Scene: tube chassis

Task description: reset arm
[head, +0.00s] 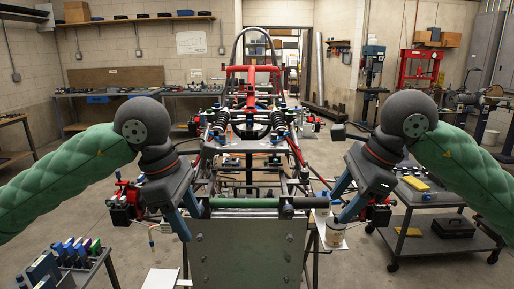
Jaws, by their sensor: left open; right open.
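My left gripper (187,218) hangs at the left of the chassis front, with its blue-grey fingers pointing down, open and with nothing seen between them. My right gripper (340,212) hangs at the right of the chassis front, its fingers also apart. The tube chassis (249,112) stands in the middle, with red and dark tubes and a tall hoop behind. Both arms come in from the sides in green padded sleeves.
A grey-green panel (247,252) stands upright in front of the chassis. A small table with coloured items (75,255) is at lower left. A dark cart (440,246) with a black case (452,228) is at right. A workbench (95,92) lines the back left wall.

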